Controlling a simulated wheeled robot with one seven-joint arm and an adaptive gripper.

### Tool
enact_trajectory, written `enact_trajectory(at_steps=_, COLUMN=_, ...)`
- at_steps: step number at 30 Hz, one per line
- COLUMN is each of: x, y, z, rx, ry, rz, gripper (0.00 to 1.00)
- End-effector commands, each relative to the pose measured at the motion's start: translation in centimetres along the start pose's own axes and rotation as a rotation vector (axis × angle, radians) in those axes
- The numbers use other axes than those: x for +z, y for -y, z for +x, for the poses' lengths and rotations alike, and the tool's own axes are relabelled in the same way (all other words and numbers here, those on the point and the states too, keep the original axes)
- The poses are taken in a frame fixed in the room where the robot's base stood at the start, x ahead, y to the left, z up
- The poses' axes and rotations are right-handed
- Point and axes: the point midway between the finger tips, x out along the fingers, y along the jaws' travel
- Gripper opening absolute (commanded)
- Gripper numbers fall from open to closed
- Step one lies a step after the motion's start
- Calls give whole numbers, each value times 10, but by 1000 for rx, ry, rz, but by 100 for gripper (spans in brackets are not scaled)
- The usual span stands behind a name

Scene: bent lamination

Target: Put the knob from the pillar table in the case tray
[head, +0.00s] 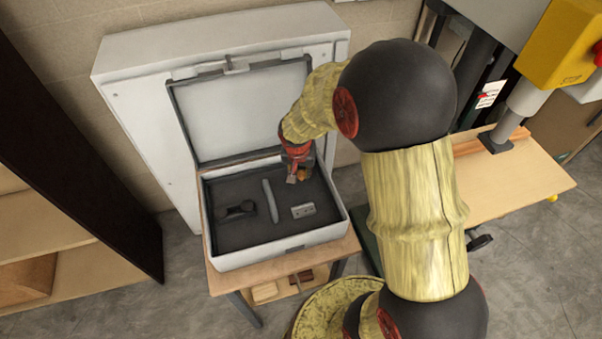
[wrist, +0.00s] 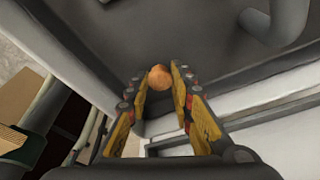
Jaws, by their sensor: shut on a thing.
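The knob (wrist: 160,77) is a small round orange-brown piece. In the wrist view it sits between the tips of my gripper (wrist: 161,83), which is shut on it. In the head view my gripper (head: 297,174) is inside the right back part of the open case, with a small orange spot of the knob (head: 304,174) beside the fingers. The case tray (head: 240,188) has a dark floor and pale walls. I cannot tell whether the knob touches the tray floor. The pillar table (head: 525,178) is the wooden top at the right.
In the tray lie a dark two-lobed piece (head: 235,210), a grey bar (head: 271,201) and a small grey block (head: 303,210). The open lid (head: 240,112) stands behind the tray. A white cabinet (head: 150,120) is behind it, and a dark shelf (head: 110,200) stands left.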

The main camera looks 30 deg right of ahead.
Motion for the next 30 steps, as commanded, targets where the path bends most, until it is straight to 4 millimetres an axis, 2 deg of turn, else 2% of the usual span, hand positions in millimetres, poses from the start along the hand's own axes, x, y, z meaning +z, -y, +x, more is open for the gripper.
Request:
enact_trajectory(at_steps=11, x=0, y=0, z=4, rx=-1, ry=-2, rz=1, gripper=13)
enact_trajectory(at_steps=12, x=0, y=0, z=2, rx=-1, ry=-2, rz=1, gripper=25)
enact_trajectory(at_steps=20, x=0, y=0, z=2, rx=-1, ry=-2, rz=1, gripper=40)
enact_trajectory(at_steps=30, x=0, y=0, z=1, rx=-1, ry=-2, rz=0, gripper=41)
